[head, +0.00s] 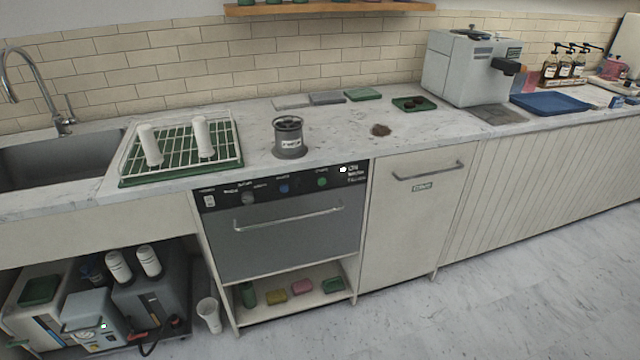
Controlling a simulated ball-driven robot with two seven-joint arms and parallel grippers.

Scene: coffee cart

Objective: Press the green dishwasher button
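The dishwasher (285,240) is built in under the counter, with a grey door, a long bar handle (288,219) and a black control strip along its top. The green button (322,182) sits on the right part of that strip. A blue button (284,188) is left of it, then a grey knob (248,197) and a white switch (209,201) further left. The door looks shut. Nothing covers the green button. Neither of my grippers is in view.
On the counter above stand a grey canister (289,138) and a green drying rack (180,181) with two white cylinders. An open shelf (295,309) with small coloured items lies below the dishwasher. The floor (500,300) at right is clear.

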